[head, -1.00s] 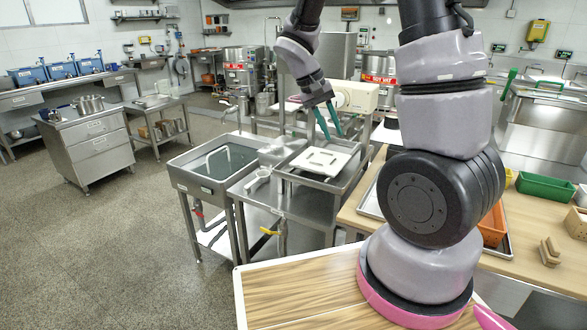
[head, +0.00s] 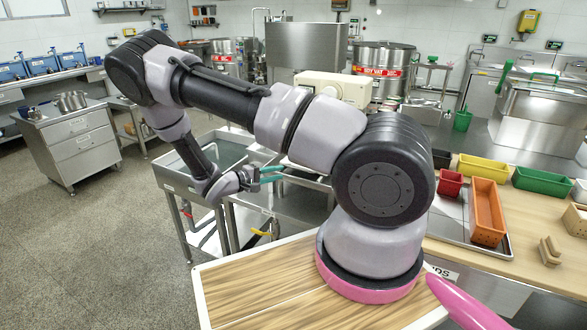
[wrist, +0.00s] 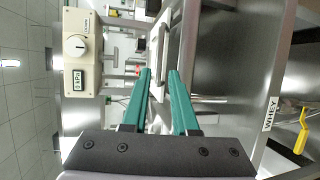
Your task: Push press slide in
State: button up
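The press is a cream box (head: 322,86) behind my arm in the head view. In the wrist view the box (wrist: 79,55) shows at left with a round knob and a small display. A white plate (wrist: 158,42), seen nearly edge-on, lies past my fingertips. It may belong to the press slide; I cannot tell how far the slide is out. My gripper (head: 272,174) is at the front of the steel stand, its teal fingers pointing right. In the wrist view my gripper (wrist: 159,75) has a gap between its fingers and holds nothing. My arm hides most of the stand top.
A steel sink (head: 172,170) stands left of the gripper. A yellow valve handle (wrist: 301,135) and a WHEY label (wrist: 270,113) are at the wrist view's right. The wooden bench (head: 515,225) at right holds coloured bins. The floor (head: 80,260) at left is clear.

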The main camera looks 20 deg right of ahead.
jog(key=x, duration=1)
jog(key=shift+w+d, duration=0.1)
jog(key=shift+d, duration=0.15)
grip_shut()
dwell(1.0)
